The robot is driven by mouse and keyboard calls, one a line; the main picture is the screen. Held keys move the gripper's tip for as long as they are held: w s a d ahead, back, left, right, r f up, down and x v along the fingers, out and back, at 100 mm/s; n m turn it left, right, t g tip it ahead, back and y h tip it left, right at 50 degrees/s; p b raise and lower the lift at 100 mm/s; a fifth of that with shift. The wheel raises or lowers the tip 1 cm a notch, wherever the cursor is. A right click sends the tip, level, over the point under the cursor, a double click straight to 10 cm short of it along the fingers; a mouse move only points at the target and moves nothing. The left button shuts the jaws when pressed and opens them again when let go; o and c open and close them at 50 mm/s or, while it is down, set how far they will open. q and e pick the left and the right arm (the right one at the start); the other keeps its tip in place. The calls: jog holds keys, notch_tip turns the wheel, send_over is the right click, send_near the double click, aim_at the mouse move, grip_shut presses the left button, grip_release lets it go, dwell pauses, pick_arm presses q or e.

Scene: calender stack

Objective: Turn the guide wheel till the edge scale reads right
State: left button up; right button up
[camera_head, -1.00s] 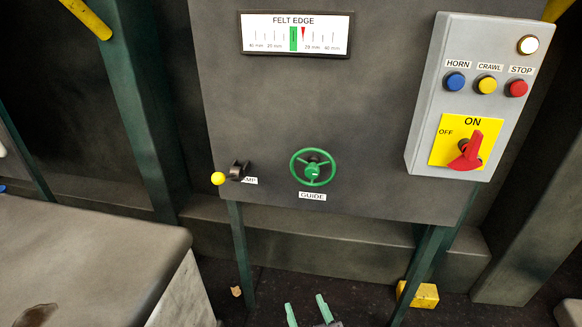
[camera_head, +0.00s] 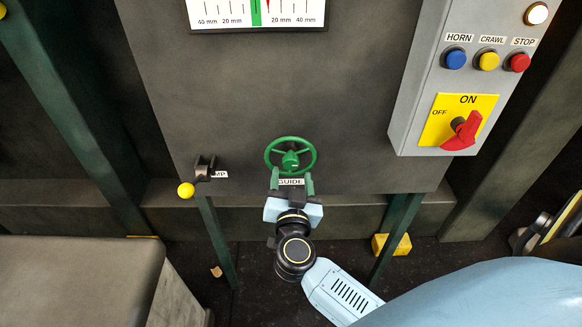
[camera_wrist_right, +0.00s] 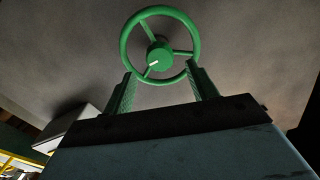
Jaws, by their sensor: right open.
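The green guide wheel (camera_head: 290,160) is on the grey panel above its GUIDE label (camera_head: 291,182). It also shows in the right wrist view (camera_wrist_right: 159,56), with a white mark on its hub. My right gripper (camera_head: 292,178) is open just below the wheel, its green fingers pointing up at it. In the right wrist view my fingers (camera_wrist_right: 164,80) stand either side of the wheel's lower rim; I cannot tell whether they touch it. The felt edge scale (camera_head: 230,20) is cut off at the top; its red pointer (camera_head: 268,5) is just right of the green band (camera_head: 257,12). My left gripper is out of view.
A yellow-knobbed lever (camera_head: 186,190) is left of the wheel. A grey control box (camera_head: 407,120) with buttons and a red rotary switch (camera_head: 463,132) juts out at the right. A grey block (camera_head: 80,270) fills the lower left. A yellow block (camera_head: 391,244) is on the floor.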

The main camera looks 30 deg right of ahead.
aim_at(291, 165)
jog(key=x, duration=0.4)
jog(key=shift+c, duration=0.6)
jog(key=c, duration=0.9)
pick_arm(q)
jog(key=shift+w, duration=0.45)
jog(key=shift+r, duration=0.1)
